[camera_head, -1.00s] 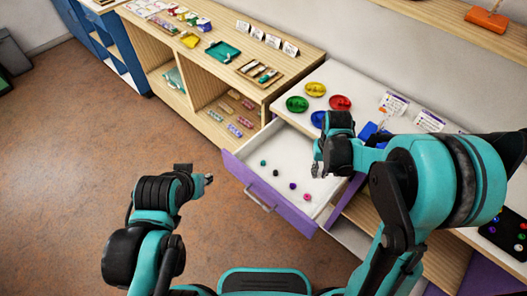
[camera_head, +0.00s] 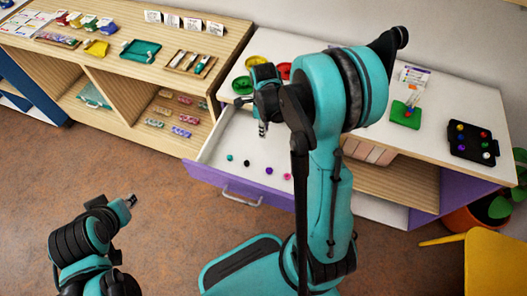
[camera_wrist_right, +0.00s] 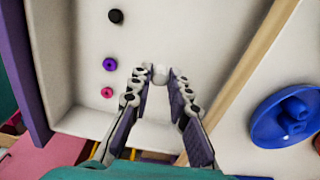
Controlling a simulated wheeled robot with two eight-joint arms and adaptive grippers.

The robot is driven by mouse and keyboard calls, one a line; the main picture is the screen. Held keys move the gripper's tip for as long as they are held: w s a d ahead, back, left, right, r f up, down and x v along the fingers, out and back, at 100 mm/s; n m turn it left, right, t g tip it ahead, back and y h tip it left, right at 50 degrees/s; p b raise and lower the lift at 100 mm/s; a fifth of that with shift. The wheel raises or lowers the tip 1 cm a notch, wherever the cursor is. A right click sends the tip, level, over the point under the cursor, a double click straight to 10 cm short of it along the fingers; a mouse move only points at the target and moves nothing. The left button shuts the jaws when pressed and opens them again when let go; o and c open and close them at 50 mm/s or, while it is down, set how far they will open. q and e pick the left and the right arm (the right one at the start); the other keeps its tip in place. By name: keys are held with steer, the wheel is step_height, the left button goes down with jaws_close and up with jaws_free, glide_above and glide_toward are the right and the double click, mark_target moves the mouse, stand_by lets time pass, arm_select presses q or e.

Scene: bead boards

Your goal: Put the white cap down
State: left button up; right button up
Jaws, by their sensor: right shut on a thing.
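My right gripper (camera_head: 262,130) hangs over the open drawer (camera_head: 217,140) in the head view. In the right wrist view its two fingers (camera_wrist_right: 160,80) are closed on the small round white cap (camera_wrist_right: 160,70), held at the fingertips above the white drawer floor. The cap is hard to make out in the head view. My left gripper (camera_head: 131,201) is out over the brown floor at the lower left, away from the drawer; its jaws are too small to read.
Green (camera_head: 229,157), black (camera_head: 247,163), purple (camera_head: 269,170) and pink (camera_head: 287,177) pieces lie in the drawer. A blue dish (camera_wrist_right: 262,128) sits beside it in the wrist view. A black board (camera_head: 458,146) with several beads and a green board (camera_head: 398,119) lie on the counter.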

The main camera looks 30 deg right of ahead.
mark_target(265, 149)
steer(key=shift+d+f+m, duration=0.15)
steer(key=shift+f+m, duration=0.15)
steer(key=shift+f, duration=0.1)
step_height(265, 149, down, 10)
steer(key=b, duration=0.4)
steer(key=shift+r+b, duration=0.25)
steer(key=shift+b, duration=0.05)
steer(key=shift+s+r, duration=0.1)
steer(key=o, duration=0.3)
steer(key=shift+f, duration=0.2)
steer(key=o, duration=0.4)
